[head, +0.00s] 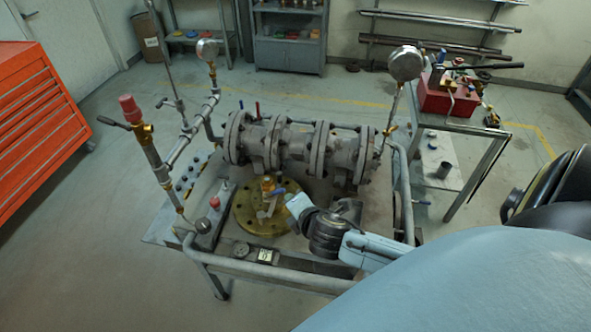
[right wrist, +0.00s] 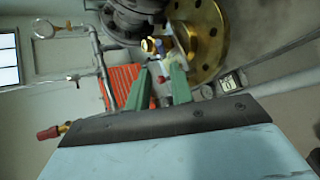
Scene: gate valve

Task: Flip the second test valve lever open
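A small brass test valve (head: 267,184) with a blue lever (head: 278,193) stands by the round brass flange (head: 252,219), in front of the grey gate valve (head: 266,147). My right gripper (head: 288,204) is at its right, very close to the lever; touching or apart cannot be told. In the right wrist view, the green fingers (right wrist: 160,67) are spread with a gap between them. The brass valve (right wrist: 148,44) and blue lever (right wrist: 160,47) lie just beyond the tips, before the flange (right wrist: 211,40). Which valve counts as second is not marked. My left gripper is not in view.
A pipe with a red cap (head: 129,106) and a pressure gauge (head: 207,49) rise at left. Another gauge (head: 405,63) stands at right. The bench's front rail (head: 270,272) runs below my right arm. A red toolbox (head: 446,96) sits on a side table.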

